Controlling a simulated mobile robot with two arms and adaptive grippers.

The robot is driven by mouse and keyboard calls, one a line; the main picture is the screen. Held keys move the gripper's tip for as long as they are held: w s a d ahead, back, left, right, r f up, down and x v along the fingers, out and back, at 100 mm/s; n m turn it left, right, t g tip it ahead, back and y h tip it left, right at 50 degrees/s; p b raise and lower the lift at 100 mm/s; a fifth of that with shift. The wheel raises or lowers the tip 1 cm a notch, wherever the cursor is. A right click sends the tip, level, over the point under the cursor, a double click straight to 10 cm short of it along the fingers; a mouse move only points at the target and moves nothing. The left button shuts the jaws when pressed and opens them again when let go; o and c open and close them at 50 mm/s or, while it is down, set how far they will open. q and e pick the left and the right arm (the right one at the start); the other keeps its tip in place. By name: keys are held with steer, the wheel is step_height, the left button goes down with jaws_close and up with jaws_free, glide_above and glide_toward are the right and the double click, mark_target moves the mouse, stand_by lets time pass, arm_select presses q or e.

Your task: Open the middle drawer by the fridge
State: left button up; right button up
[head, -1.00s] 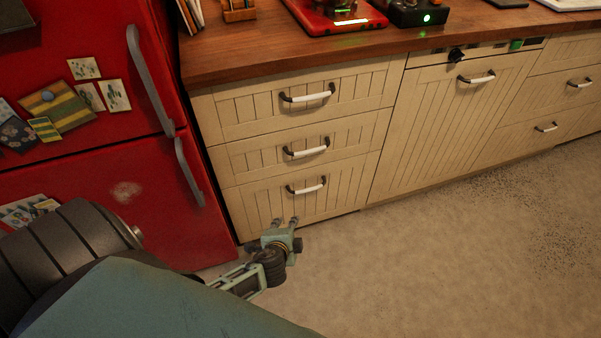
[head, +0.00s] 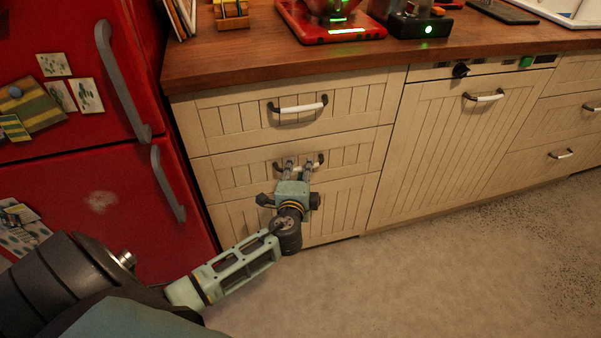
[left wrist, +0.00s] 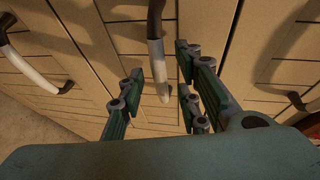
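The middle drawer (head: 353,155) sits in a three-drawer cream cabinet right of the red fridge, and it is shut. Its handle (head: 319,163), a pale bar with dark ends, is partly covered by my left gripper (head: 298,165) in the head view. The two fingers are apart and point at the handle. In the left wrist view, the handle (left wrist: 159,68) shows between the open fingers of the left gripper (left wrist: 160,70). I cannot tell whether a finger touches it. My right gripper is not in view.
The top drawer (head: 230,115) and bottom drawer (head: 345,205) are shut. The red fridge (head: 100,165) stands close on the left. A wooden countertop (head: 235,60) with a red scale (head: 335,28) lies above. The floor (head: 400,280) in front is clear.

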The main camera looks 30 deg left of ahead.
arm_select(q)
steer(key=shift+w, duration=0.15)
steer(key=shift+c, duration=0.5)
jaws_close()
steer(key=shift+f, duration=0.1)
